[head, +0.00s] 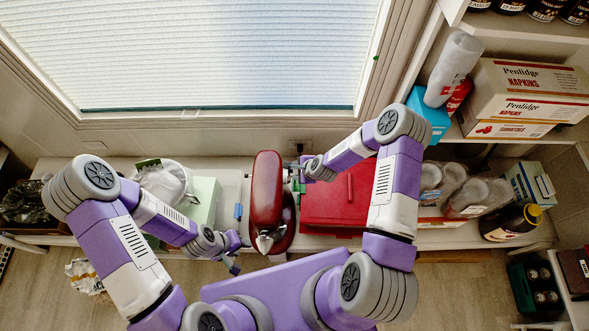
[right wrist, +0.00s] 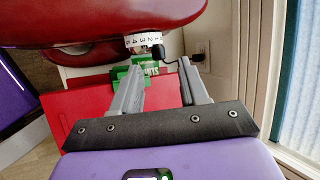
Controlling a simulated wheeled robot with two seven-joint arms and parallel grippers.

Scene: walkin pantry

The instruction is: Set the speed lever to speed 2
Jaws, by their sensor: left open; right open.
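A red stand mixer (head: 266,190) stands on the counter below the window. In the right wrist view the mixer (right wrist: 100,20) fills the top, with a white numbered speed scale (right wrist: 142,40) on its side. The speed lever's black knob (right wrist: 158,52) sits at the right end of this scale; its exact setting is hard to read. My right gripper (right wrist: 161,62) is open, its fingertips just short of the knob, which lies between them in the picture. I cannot tell any contact. In the head view my left gripper (head: 238,254) is open and empty, left of the mixer.
A red box (head: 335,203) lies right of the mixer, under my right arm. A green box (right wrist: 135,72) shows behind my right fingers. A wall outlet (right wrist: 198,57) with a black cord is close by. A pale green box (head: 205,198) stands left of the mixer.

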